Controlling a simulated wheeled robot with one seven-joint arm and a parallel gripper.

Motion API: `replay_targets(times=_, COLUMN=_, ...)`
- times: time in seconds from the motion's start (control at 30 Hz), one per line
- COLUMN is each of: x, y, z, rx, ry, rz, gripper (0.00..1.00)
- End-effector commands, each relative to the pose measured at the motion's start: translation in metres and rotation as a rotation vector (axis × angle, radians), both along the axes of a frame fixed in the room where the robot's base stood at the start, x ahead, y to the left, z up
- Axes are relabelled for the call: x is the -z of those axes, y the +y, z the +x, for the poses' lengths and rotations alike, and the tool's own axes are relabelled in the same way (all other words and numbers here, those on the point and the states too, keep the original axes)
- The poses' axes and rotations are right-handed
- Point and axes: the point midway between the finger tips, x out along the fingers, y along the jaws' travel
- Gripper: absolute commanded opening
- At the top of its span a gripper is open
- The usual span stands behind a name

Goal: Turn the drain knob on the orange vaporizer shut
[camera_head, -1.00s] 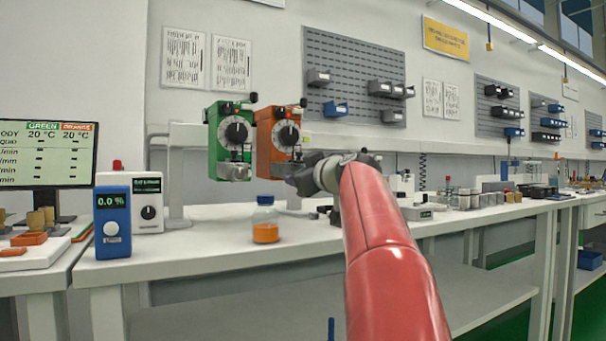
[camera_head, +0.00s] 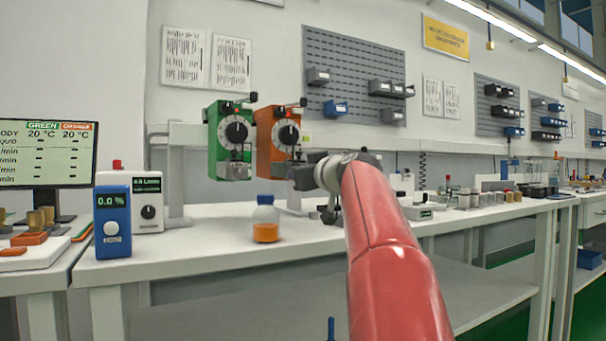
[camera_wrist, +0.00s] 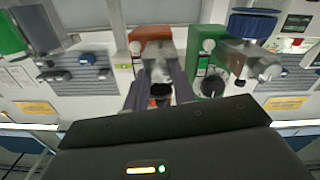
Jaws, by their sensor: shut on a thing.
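The orange vaporizer (camera_head: 267,140) hangs on the wall rail, right of the green vaporizer (camera_head: 216,145), each with a black dial on its front. In the wrist view, the orange vaporizer (camera_wrist: 150,36) is seen from close up, left of the green one (camera_wrist: 206,52). My gripper (camera_head: 297,178) is at the lower front of the orange vaporizer. In the wrist view, my gripper (camera_wrist: 160,88) has its two fingers on either side of a small metallic drain knob (camera_wrist: 161,72) and is shut on it. My fingers and wrist hide most of the knob, so its turn angle cannot be told.
A blue-capped bottle with orange liquid (camera_head: 265,222) stands on the bench (camera_head: 200,255) below the vaporizers. A blue handheld meter (camera_head: 113,222) and a white flow box (camera_head: 146,205) stand to its left. A monitor (camera_head: 45,150) is at the far left.

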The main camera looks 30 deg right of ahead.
Motion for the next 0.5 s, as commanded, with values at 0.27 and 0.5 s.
replay_targets(times=0.27, x=-0.0003, y=-0.0005, z=0.0001, rx=-0.011, ry=0.010, rz=0.256, gripper=0.03)
replay_targets(times=0.5, x=-0.0001, y=-0.0010, z=0.0000, rx=-0.018, ry=0.016, rz=0.449, gripper=0.03)
